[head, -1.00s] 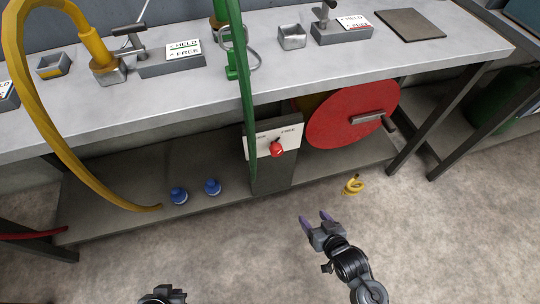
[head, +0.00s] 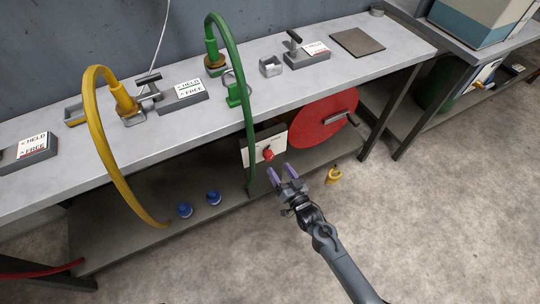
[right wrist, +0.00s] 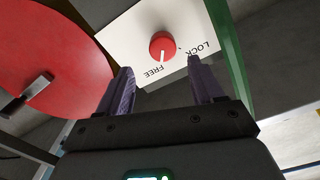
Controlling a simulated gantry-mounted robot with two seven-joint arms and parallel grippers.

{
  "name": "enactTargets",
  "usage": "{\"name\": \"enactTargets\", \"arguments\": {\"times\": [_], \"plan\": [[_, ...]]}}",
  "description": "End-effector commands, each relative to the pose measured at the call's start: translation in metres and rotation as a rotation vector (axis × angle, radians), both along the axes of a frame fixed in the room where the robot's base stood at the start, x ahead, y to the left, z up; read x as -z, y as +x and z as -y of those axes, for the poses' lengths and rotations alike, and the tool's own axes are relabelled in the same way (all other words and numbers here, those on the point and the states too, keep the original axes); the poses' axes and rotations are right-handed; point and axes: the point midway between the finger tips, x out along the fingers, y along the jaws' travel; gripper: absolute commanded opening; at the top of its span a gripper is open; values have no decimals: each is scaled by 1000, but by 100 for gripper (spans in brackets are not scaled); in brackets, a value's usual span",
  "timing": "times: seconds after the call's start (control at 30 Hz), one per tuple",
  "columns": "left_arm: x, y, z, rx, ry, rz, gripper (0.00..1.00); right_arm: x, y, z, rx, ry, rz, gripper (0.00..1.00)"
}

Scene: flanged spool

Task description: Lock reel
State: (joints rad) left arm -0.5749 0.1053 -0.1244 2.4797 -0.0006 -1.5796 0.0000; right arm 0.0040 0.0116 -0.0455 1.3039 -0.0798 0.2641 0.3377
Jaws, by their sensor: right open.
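The reel (head: 312,122) is a large red disc with a crank handle (head: 335,117), below the bench. Left of it is a white panel (head: 251,152) with a red knob (head: 268,154). In the right wrist view the knob (right wrist: 163,44) has a white pointer line towards FREE; LOCK is printed to the right on the panel (right wrist: 125,28). My right gripper (head: 280,171) is open and empty, its purple fingers just short of the knob and pointing at it. In the right wrist view the knob shows between the fingertips (right wrist: 160,68), apparently untouched. My left gripper is not in view.
A green hose (head: 240,85) hangs beside the panel's left side, close to the knob. A yellow hose (head: 105,165) and blue fittings (head: 213,197) are farther left. A yellow object (head: 334,175) lies on the floor right of the gripper. The front floor is clear.

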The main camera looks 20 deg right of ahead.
Motion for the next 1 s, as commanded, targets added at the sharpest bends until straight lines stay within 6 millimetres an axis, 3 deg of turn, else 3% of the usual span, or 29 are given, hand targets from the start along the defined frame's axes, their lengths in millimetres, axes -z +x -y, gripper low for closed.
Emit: {"name": "enactTargets", "arguments": {"times": [0.2,0.5,0.97,1.0], "plan": [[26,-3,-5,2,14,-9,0,4,37,-5,0,0,2,67],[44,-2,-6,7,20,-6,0,2,74,-10,-1,0,1,67],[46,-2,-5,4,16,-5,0,0,83,-11,0,0,-1,67],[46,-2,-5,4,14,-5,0,0,83,-11,0,0,-1,62]]}}
